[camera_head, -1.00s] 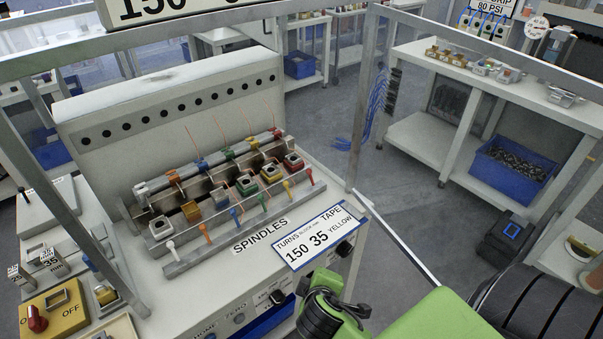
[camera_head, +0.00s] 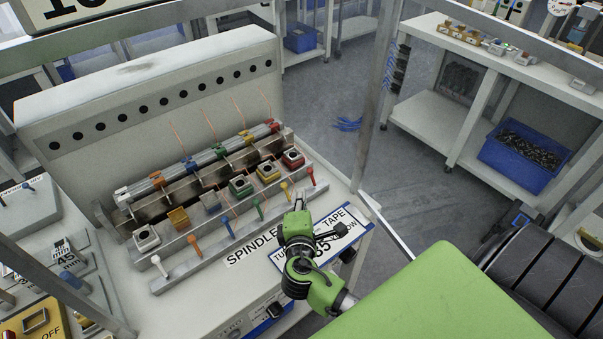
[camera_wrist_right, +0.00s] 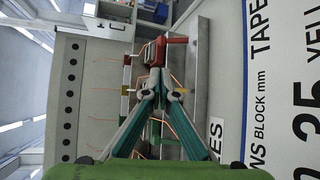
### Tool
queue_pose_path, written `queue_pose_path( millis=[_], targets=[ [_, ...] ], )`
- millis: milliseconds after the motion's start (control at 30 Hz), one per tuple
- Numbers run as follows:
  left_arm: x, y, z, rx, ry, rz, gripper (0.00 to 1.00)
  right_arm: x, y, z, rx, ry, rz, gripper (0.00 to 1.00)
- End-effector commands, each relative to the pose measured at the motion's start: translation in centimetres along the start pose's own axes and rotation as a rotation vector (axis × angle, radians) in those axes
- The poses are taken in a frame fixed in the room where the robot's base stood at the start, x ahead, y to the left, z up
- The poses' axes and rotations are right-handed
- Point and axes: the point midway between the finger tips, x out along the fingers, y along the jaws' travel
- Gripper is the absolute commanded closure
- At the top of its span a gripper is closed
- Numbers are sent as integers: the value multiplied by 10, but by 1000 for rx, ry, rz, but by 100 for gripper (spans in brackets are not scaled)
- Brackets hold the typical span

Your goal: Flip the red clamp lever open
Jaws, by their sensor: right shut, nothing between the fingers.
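The red clamp lever (camera_head: 311,176) stands at the right end of the row of coloured levers on the front rail. It also shows in the wrist view (camera_wrist_right: 176,40) beyond my fingertips. The red spindle block (camera_head: 293,159) sits just behind it. My right gripper (camera_head: 298,206) is shut and empty, low over the machine's front, a little in front of and left of the red lever in the head view. In the wrist view its closed fingertips (camera_wrist_right: 161,78) point toward the red block and lever, apparently short of them. My left gripper is out of view.
The yellow lever (camera_head: 285,191) and green lever (camera_head: 258,207) stand left of the red one, close to my gripper. A metal frame post (camera_head: 378,105) rises right of the machine. The yellow-tape label (camera_head: 345,219) lies below the rail.

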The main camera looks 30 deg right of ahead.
Motion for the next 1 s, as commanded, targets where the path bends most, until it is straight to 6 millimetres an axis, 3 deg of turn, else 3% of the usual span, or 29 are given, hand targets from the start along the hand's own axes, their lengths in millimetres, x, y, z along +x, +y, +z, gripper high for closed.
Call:
queue_pose_path(
  millis=[133,400,467,700,1000],
  targets=[
    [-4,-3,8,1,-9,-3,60,13,2,1,-1,-2,3,100],
    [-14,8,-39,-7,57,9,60,60,3,1,-1,-3,2,100],
    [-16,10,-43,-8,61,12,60,69,3,1,-2,-2,3,100],
    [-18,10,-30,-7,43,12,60,94,1,1,1,-2,1,100],
    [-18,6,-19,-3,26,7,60,100,0,1,1,-1,0,100]
  ],
)
